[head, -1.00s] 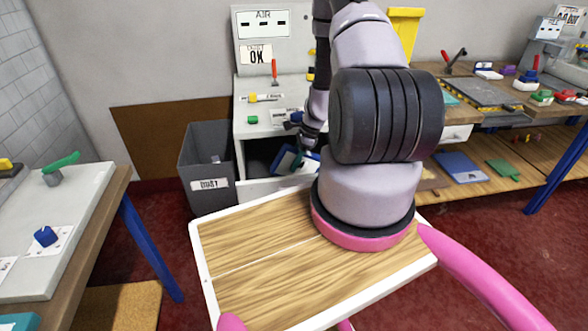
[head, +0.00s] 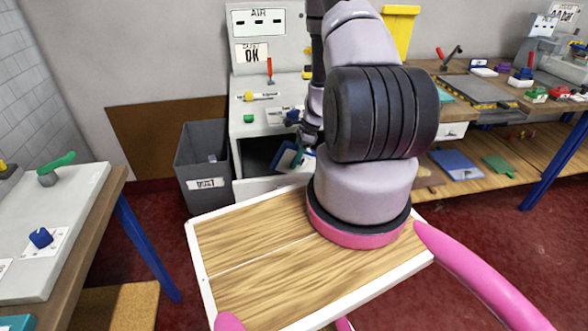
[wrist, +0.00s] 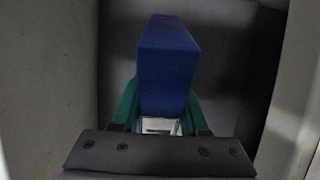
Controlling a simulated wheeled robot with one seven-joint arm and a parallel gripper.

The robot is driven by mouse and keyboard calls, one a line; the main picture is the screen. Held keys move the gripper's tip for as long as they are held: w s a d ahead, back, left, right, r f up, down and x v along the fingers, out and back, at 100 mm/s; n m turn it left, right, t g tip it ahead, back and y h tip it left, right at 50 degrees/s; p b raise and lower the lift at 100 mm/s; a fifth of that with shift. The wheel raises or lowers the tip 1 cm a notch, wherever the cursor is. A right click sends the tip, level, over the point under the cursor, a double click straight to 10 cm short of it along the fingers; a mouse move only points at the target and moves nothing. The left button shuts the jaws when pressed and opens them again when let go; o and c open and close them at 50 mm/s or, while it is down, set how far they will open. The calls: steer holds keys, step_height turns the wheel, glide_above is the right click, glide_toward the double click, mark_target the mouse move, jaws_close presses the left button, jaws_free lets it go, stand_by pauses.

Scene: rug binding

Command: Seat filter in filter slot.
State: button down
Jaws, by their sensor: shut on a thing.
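The filter is a blue block (wrist: 168,65), seen close up in the wrist view. My gripper (wrist: 163,100) is shut on it, with a green finger on each side. In the head view the blue filter (head: 287,157) shows tilted, with pale edges, in the dark opening of the grey cabinet (head: 240,130). My gripper (head: 304,150) is there too, partly hidden by my arm. A small pale patch with a dark mark (wrist: 160,126) shows between the fingers below the filter; I cannot tell what it is. The filter slot cannot be made out, nor whether the filter touches it.
Grey walls stand close on the left (wrist: 45,80) and right (wrist: 295,90) in the wrist view. A dust bin (head: 205,165) stands left of the cabinet. A workbench (head: 500,110) with tools is at right, another bench (head: 60,210) at left.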

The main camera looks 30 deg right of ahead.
steer(key=shift+f, duration=2)
steer(key=shift+f, duration=0.15)
steer(key=shift+c, duration=2.2)
jaws_free()
